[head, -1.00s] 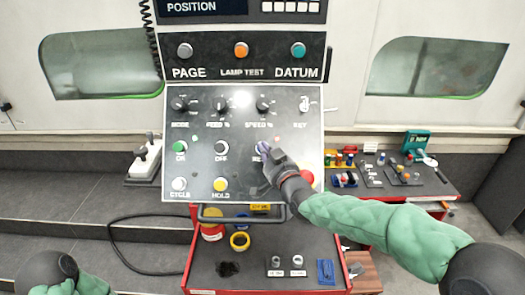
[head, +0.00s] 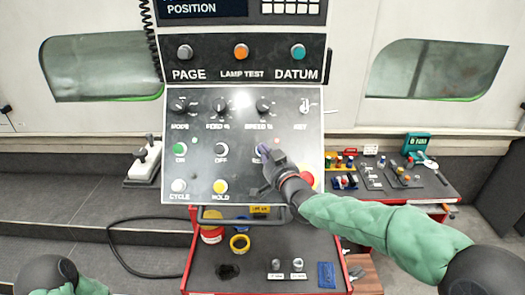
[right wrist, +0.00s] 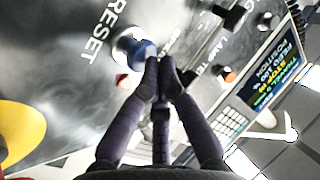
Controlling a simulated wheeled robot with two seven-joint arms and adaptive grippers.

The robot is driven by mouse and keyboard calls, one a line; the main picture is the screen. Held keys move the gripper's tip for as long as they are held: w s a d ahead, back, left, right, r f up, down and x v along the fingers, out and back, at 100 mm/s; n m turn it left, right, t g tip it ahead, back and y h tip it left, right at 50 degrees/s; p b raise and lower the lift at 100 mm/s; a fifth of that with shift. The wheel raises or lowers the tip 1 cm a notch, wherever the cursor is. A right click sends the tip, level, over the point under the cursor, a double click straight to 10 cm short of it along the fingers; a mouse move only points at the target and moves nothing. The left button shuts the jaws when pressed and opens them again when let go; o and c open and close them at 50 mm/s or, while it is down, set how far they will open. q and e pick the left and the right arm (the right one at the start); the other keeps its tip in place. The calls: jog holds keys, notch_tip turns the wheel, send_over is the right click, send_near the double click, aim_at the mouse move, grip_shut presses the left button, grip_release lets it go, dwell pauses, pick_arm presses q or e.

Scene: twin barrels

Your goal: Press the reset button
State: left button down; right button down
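The reset button (right wrist: 135,47) is a blue round cap in a pale ring on the grey panel, beside the word RESET in the right wrist view. My right gripper (right wrist: 156,70) has its two dark purple fingers together and empty. The fingertips overlap the button's edge in that view; I cannot tell whether they touch it or whether it is pressed. In the head view my right gripper (head: 264,152) is at the panel's lower right part, hiding the button and most of its label. My left gripper is out of view; only part of my left arm shows at the lower left.
The control panel (head: 230,180) also carries a green ON button (head: 180,149), an OFF button (head: 221,149), a yellow HOLD button (head: 221,187) and a red button (head: 308,181) close to my right gripper. A red cart (head: 208,267) stands below.

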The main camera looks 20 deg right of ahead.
jog(key=shift+w+f+b, duration=0.2)
jog(key=shift+b, duration=0.1)
jog(key=shift+s+r, duration=0.1)
dwell(0.6)
jog(key=shift+s+a+r, duration=0.15)
jog(key=shift+s+r, duration=0.35)
jog(key=shift+s, duration=0.1)
jog(key=s+r, duration=0.1)
jog(key=s, duration=0.1)
jog(key=s+a+r+p, duration=0.1)
jog(key=r, duration=0.1)
jog(key=shift+s, duration=0.4)
dwell(0.7)
